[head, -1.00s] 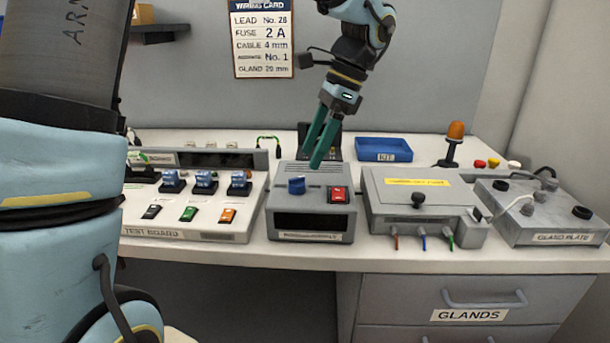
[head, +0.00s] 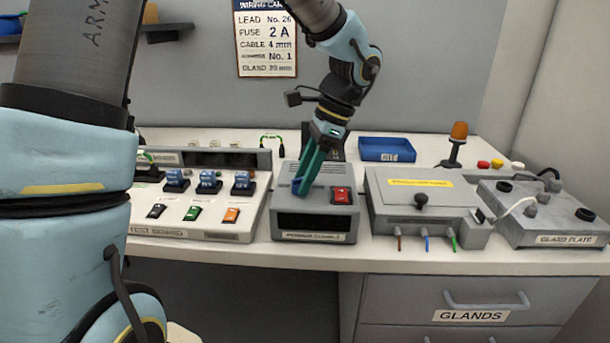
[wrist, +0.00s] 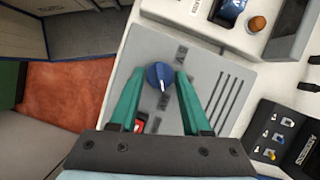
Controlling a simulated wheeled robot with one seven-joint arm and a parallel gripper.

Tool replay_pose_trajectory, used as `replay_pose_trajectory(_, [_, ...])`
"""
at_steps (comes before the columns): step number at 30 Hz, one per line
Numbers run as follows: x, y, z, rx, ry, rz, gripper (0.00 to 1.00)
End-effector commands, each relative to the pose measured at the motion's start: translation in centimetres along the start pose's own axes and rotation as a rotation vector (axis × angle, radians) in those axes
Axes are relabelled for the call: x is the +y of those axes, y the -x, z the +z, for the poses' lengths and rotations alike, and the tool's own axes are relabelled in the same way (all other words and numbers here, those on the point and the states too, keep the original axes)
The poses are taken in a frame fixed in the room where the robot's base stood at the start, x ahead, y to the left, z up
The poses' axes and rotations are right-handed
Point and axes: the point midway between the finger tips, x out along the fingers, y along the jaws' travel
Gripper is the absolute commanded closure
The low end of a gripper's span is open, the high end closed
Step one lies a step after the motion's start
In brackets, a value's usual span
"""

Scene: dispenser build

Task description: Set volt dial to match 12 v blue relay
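The blue volt dial (wrist: 159,76) sits on top of the grey power supply (head: 312,222), with a pale pointer mark on it. In the head view, my fingers largely cover the dial. My gripper (wrist: 160,71) points down at it. Its two green fingers stand on either side of the dial, open, with a narrow gap seeming to remain at each side. In the head view, my gripper (head: 299,190) reaches the left part of the supply's top. Several blue relays, among them one relay (head: 209,181), stand on the test board (head: 180,232). Their voltage print is too small to read.
A red switch (head: 341,196) is on the supply, right of my fingers. A grey box (head: 425,213) with a black knob stands to the right, then the gland plate (head: 560,225). A blue kit tray (head: 386,150) is behind. A wiring card (head: 266,40) hangs on the wall.

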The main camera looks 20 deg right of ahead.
Motion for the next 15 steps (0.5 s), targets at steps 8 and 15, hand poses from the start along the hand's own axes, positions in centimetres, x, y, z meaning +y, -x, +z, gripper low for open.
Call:
replay_pose_trajectory(8, [0.00,0.02,0.00,0.000,0.000,0.000,0.85])
replay_pose_trajectory(15, [0.01,0.03,0.00,0.000,0.000,0.000,1.00])
